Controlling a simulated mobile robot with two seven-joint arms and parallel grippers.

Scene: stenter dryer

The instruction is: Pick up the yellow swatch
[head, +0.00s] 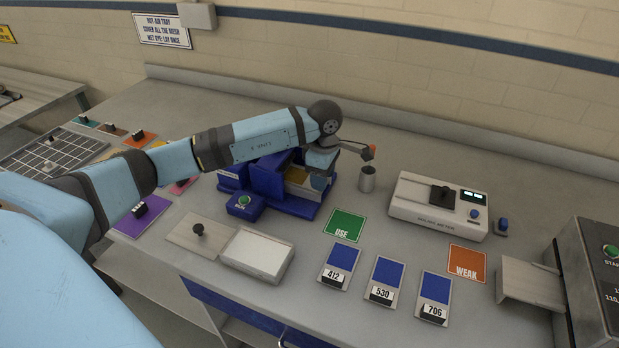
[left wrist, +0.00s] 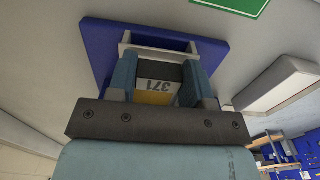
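The yellow swatch (head: 297,175) shows partly at the blue press-like machine (head: 268,178), under my left arm's end. In the left wrist view its yellow face (left wrist: 155,97) and black block labelled 371 sit between my fingers. My left gripper (left wrist: 158,80) has a finger against each side of the block and looks shut on it. In the head view the gripper (head: 318,162) is largely hidden by its own wrist. A blue plate with a grey bracket lies just beyond the block in the wrist view. My right gripper is not in view.
A metal cup (head: 367,179) and a white meter (head: 438,207) stand right of the machine. A green USE card (head: 345,225), several blue swatches (head: 341,257) and an orange WEAK card (head: 467,263) lie in front. A white-topped box (head: 257,254) stands near the front edge.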

